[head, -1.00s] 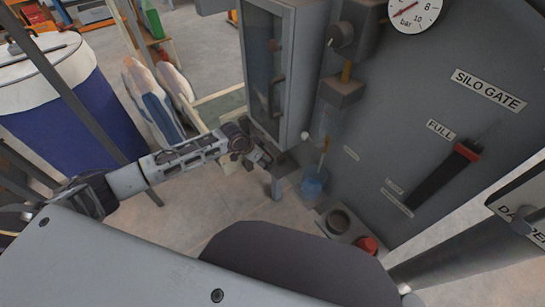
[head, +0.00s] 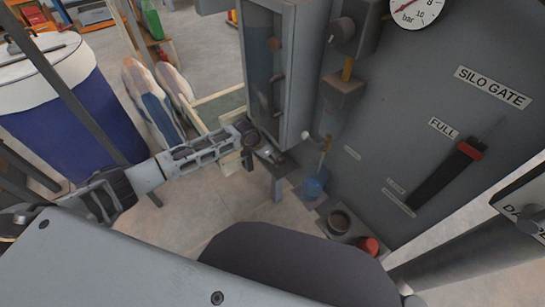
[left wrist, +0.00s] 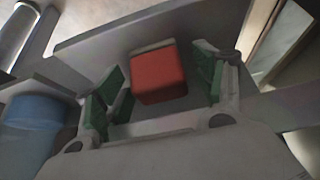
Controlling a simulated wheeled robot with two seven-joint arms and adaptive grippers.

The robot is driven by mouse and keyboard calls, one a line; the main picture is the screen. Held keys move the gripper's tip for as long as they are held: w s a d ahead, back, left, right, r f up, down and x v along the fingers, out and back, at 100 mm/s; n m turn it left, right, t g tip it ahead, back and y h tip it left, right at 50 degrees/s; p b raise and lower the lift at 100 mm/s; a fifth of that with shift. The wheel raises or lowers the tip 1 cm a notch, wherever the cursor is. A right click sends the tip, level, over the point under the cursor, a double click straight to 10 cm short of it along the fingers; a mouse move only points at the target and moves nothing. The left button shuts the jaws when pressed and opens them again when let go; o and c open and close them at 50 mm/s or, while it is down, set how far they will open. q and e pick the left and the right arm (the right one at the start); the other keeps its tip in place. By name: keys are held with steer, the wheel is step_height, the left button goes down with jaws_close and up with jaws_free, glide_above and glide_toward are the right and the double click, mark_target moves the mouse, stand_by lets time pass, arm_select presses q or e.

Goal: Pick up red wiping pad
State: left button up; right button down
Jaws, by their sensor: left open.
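In the left wrist view, the red wiping pad (left wrist: 158,77) is a red block with a paler strip along its far edge. It sits between the two green-padded fingers of my left gripper (left wrist: 160,88). The fingers are open, with a visible gap on each side of the pad. In the head view, my left gripper (head: 268,154) is low beside the grey cabinet, and I cannot make out the pad there. My right gripper is in neither view.
A blue cup (head: 313,188) with a brush handle stands right of the gripper and shows in the left wrist view (left wrist: 32,125). A holder ring (head: 339,222) and a round red object (head: 369,246) are nearer me. The grey cabinet (head: 297,75) rises close behind the gripper.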

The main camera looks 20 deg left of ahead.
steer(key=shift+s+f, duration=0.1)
arm_select(q)
steer(key=c, duration=1.1)
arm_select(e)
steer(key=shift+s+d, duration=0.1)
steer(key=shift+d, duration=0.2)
arm_select(q)
steer(key=shift+r, duration=0.1)
